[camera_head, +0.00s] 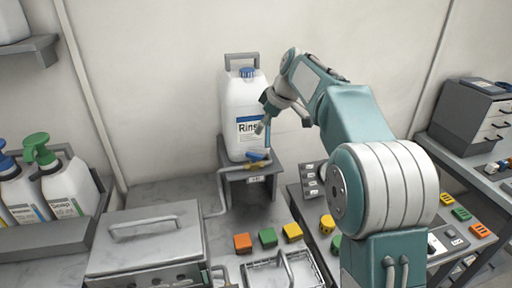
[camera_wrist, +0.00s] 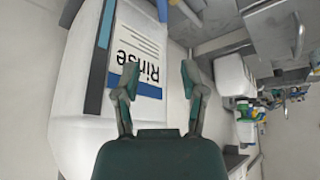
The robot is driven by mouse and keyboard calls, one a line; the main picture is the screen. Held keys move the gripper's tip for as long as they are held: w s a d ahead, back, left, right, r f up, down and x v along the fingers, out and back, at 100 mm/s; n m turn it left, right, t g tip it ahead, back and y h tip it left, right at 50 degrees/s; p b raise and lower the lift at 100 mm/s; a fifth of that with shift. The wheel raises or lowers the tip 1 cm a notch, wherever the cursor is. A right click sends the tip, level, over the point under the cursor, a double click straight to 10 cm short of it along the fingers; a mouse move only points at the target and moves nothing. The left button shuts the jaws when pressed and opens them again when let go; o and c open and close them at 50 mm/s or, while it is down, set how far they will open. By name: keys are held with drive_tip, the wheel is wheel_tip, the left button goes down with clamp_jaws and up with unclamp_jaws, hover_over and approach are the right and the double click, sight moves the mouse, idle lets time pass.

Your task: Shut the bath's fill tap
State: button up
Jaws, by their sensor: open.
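The fill tap (camera_head: 258,162) is a small brass fitting with a blue handle, low at the front of the white "Rinse" jug (camera_head: 243,100). I cannot tell clearly how its handle is turned. The bath (camera_head: 148,245) looks to be the lidded grey metal box at the lower left. My gripper (camera_head: 265,123) is in front of the jug's right side, above the tap and apart from it. In the wrist view my gripper (camera_wrist: 158,83) is open and empty, with the jug's label behind its fingers. I cannot make out the tap in the wrist view.
The jug stands on a raised grey stand (camera_head: 270,172), with a thin pipe (camera_head: 216,195) running down beside it. Orange, green and yellow blocks (camera_head: 268,237) and a wire basket (camera_head: 283,272) are on the bench in front. Pump bottles (camera_head: 62,185) stand at the left.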

sight(255, 154)
drive_tip(key=shift+n+g, duration=0.3)
drive_tip(key=shift+g, duration=0.2)
drive_tip(key=x, duration=0.3)
drive_tip(key=d+x, duration=0.1)
drive_tip(key=x, duration=0.6)
drive_tip(key=shift+s+d+f, duration=0.2)
drive_tip(key=shift+d+f, duration=0.1)
drive_tip(key=shift+f, duration=0.2)
clamp_jaws()
